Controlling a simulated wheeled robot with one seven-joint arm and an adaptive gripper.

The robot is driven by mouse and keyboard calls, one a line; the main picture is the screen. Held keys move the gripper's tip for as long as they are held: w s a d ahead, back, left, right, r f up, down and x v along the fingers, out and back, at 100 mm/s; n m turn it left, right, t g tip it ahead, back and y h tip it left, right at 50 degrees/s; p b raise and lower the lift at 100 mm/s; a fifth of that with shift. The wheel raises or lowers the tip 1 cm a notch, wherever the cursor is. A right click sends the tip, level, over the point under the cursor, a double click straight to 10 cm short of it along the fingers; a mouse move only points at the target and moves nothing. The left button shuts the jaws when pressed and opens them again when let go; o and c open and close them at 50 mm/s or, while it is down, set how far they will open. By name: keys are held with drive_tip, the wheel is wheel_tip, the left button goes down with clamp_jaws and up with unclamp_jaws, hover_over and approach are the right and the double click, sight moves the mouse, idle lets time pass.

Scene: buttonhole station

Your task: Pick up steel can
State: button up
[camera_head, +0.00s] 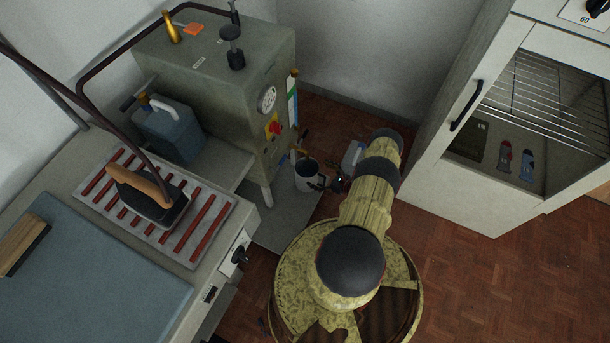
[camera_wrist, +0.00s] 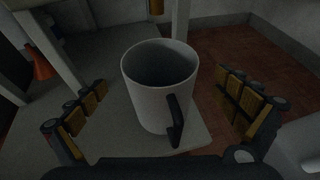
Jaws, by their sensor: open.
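The steel can (camera_wrist: 155,98) is a pale mug-shaped vessel with a dark inside and a black handle. In the wrist view it stands upright in the middle, between the two spread fingers of my gripper (camera_wrist: 162,115). My gripper is open, and a gap shows between the can and each finger. In the head view the can (camera_head: 308,176) stands on a low grey shelf (camera_head: 272,222) beside the green-grey machine. My gripper (camera_head: 331,184) shows there only in part, just right of the can, mostly hidden by my arm.
The machine (camera_head: 213,85) and its leg (camera_head: 266,192) stand close behind and left of the can. An ironing table with an iron (camera_head: 150,196) is at the left. A white cabinet (camera_head: 478,150) stands at the right. Parquet floor (camera_head: 480,270) lies clear in front of it.

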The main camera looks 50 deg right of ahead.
drive_tip(key=b+x, duration=0.3)
drive_tip(key=x, duration=0.4)
drive_tip(key=shift+s+f, duration=0.15)
drive_tip(key=shift+f, duration=0.2)
drive_tip(key=shift+c, duration=0.5)
drive_tip(key=c, duration=1.6)
drive_tip(key=shift+c, duration=0.7)
drive_tip(key=shift+r, duration=0.1)
